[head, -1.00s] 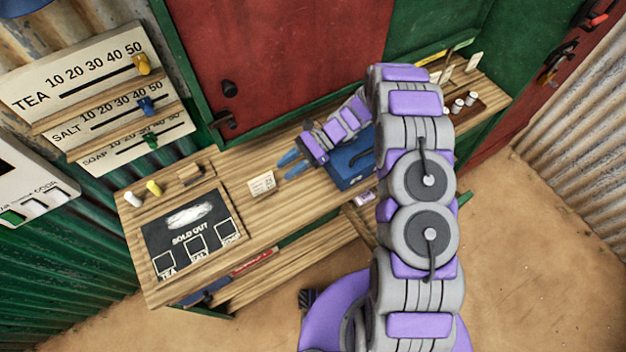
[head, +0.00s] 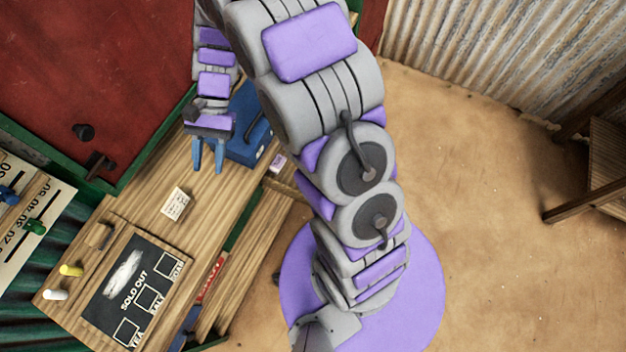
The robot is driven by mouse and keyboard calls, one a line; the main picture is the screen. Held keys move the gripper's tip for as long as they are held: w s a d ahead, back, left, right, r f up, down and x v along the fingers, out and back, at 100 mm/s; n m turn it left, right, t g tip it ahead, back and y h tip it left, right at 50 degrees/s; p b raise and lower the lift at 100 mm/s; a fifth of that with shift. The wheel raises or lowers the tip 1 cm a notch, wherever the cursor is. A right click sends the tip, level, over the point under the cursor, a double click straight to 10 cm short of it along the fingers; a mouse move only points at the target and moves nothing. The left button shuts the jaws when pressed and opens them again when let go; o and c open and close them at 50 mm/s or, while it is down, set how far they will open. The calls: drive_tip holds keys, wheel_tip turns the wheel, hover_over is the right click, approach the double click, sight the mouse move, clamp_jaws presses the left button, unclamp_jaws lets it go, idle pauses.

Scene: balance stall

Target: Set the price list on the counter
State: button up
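The price list looks to be the small cream card (head: 175,204) with fine lines of print, standing on the wooden counter (head: 150,186); its print is too small to read. My gripper (head: 208,168) has blue fingers that point down at the picture's bottom. The fingers are apart with nothing seen between them. They are above and right of the card in the picture, apart from it, close beside a blue box (head: 250,138).
A chalkboard (head: 130,284) reading SOLD OUT lies at the counter's near left, with white chalk (head: 55,295), yellow chalk (head: 71,270) and an eraser (head: 98,235). A small purple-and-white item (head: 278,163) is right of the blue box. A lower shelf runs along the front. Open floor is at right.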

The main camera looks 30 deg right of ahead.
drive_tip(key=s+d+r+n+t+h, duration=0.2)
drive_tip(key=s+d+r, duration=0.3)
drive_tip(key=s, duration=0.6)
drive_tip(key=s+d+r+n+t+h, duration=0.2)
drive_tip(key=s+d+r+n+h, duration=0.2)
drive_tip(key=s+d, duration=0.4)
drive_tip(key=s+r, duration=0.1)
drive_tip(key=s, duration=0.2)
drive_tip(key=shift+d+r+n+h, duration=0.2)
drive_tip(key=shift+d+n+h, duration=0.1)
drive_tip(key=shift+h, duration=0.1)
